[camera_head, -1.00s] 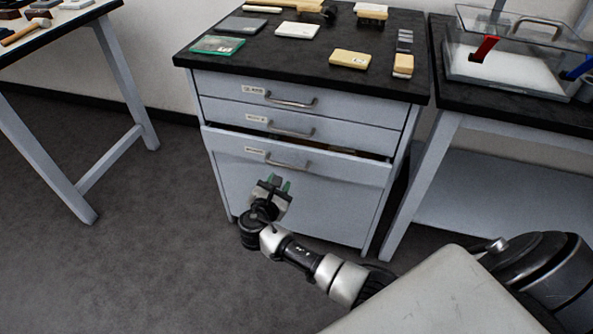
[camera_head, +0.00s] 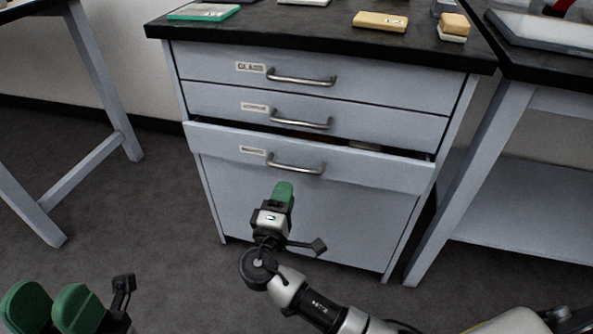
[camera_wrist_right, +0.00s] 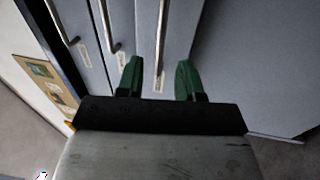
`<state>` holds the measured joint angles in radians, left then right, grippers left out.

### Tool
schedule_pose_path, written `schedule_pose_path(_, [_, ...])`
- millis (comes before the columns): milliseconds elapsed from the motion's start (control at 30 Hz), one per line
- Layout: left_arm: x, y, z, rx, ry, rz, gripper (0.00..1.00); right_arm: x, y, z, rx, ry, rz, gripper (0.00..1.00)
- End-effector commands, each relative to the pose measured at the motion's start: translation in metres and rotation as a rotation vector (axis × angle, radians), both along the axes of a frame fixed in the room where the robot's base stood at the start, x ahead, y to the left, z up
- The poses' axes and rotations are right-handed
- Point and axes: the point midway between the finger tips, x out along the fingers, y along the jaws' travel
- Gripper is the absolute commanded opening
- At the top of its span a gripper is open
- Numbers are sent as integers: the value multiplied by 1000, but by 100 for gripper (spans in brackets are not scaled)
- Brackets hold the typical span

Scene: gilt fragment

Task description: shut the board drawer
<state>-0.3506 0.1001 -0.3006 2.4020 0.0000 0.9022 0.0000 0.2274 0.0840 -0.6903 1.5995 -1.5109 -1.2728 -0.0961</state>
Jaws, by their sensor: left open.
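The board drawer (camera_head: 330,170) is the third one down in the grey cabinet. It stands a little way out, with a dark gap along its top edge. Its label is too blurred to read surely. Its bar handle (camera_head: 296,165) also shows in the right wrist view (camera_wrist_right: 162,45), in line with the space between my fingers. My right gripper (camera_head: 283,195) is just below this handle, in front of the cabinet, and looks apart from it. Its green fingers are spread and empty in the right wrist view (camera_wrist_right: 159,80). My left gripper (camera_head: 52,305) is open and empty at the lower left.
The glass drawer (camera_head: 230,68) and the drawer below it (camera_head: 215,104) are shut. The black cabinet top (camera_head: 300,28) holds boxes and blocks. A table leg (camera_head: 95,80) stands left and another bench (camera_head: 470,190) right. The floor in front is clear.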

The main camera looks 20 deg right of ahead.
Motion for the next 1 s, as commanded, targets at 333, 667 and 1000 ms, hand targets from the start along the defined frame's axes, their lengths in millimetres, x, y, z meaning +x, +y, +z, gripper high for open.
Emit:
schedule_pose_path(333, [1,0,-15,1,3,0,43,51,-35,10,-4,1,-3,36])
schedule_pose_path(667, [1,0,-17,1,4,0,43,64,-43,14,-3,3,-1,36])
schedule_pose_path(1000, [1,0,-17,2,5,0,43,63,-43,14,-3,3,-2,7])
